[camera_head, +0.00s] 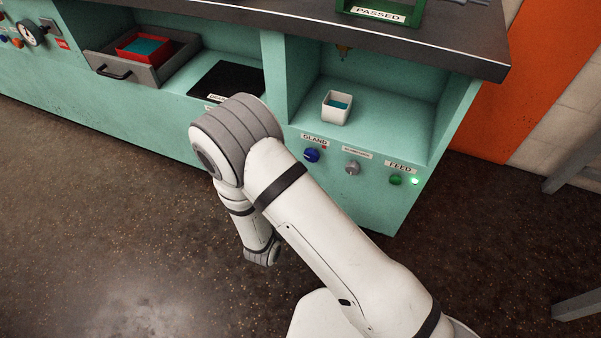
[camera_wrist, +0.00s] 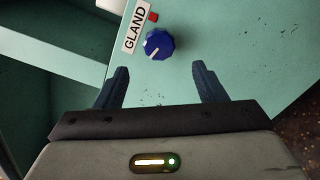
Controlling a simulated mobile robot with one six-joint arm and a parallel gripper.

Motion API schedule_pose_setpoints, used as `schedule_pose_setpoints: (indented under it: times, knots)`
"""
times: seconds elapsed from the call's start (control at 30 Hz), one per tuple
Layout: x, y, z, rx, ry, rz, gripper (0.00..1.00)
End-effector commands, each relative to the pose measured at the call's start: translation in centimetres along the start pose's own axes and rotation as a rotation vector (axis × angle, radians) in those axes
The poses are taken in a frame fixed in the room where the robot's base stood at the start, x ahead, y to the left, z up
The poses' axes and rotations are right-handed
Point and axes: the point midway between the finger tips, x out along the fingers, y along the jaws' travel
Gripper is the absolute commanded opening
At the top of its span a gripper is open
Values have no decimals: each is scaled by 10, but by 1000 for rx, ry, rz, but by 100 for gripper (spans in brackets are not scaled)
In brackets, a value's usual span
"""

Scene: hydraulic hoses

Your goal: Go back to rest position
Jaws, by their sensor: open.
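My gripper (camera_wrist: 161,86) shows in the wrist view with its two dark fingers spread apart and nothing between them. It faces the teal panel (camera_wrist: 205,30) of the bench, with the blue GLAND knob (camera_wrist: 159,44) just beyond the fingertips. The fingers look apart from the knob. In the head view my white arm is bent, with its elbow in front of the bench. My gripper is hidden there behind my arm. The blue knob (camera_head: 312,155) also shows in the head view.
A grey knob (camera_head: 352,168) and a green FEED button (camera_head: 395,180) sit right of the blue knob. A white cup (camera_head: 336,107) stands in the bay above. An open drawer (camera_head: 140,66) holds a red tray (camera_head: 144,46) at left. The floor (camera_head: 100,200) in front is clear.

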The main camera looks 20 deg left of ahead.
Motion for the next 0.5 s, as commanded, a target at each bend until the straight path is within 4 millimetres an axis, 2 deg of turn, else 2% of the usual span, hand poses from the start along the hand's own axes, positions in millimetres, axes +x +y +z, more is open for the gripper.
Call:
schedule_pose_setpoints:
  times: [0.4, 0.5]
  knots:
    - [0, 0, 0, 0, 0, 0, 64]
    - [4, 5, 8, 1, -18, -10, 64]
